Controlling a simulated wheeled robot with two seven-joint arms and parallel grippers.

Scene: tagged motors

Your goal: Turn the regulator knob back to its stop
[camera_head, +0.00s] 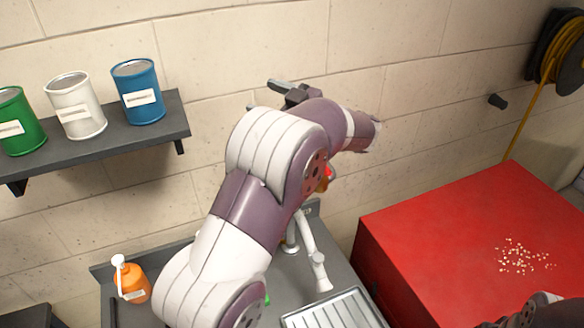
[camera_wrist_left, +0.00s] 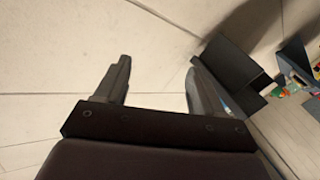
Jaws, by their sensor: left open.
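I cannot make out the regulator knob in either view. A small red and orange part (camera_head: 327,176) shows just behind my left forearm, mostly hidden, and I cannot tell what it is. My left gripper (camera_head: 280,92) is raised near the tiled wall, beyond my bent arm, which hides much of the wall behind it. In the left wrist view its two fingers (camera_wrist_left: 160,85) stand apart with nothing between them, with bare wall tiles behind. My right gripper is not in view; only a bit of my right arm shows at the lower right corner.
A dark shelf (camera_head: 110,140) at left holds green (camera_head: 18,125), white (camera_head: 76,108) and blue (camera_head: 138,92) cans. Below are an orange bottle (camera_head: 133,284), a tap (camera_head: 314,250) and a ribbed drainer (camera_head: 335,312). A red cabinet (camera_head: 440,230) and hose reel (camera_head: 560,50) are at right.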

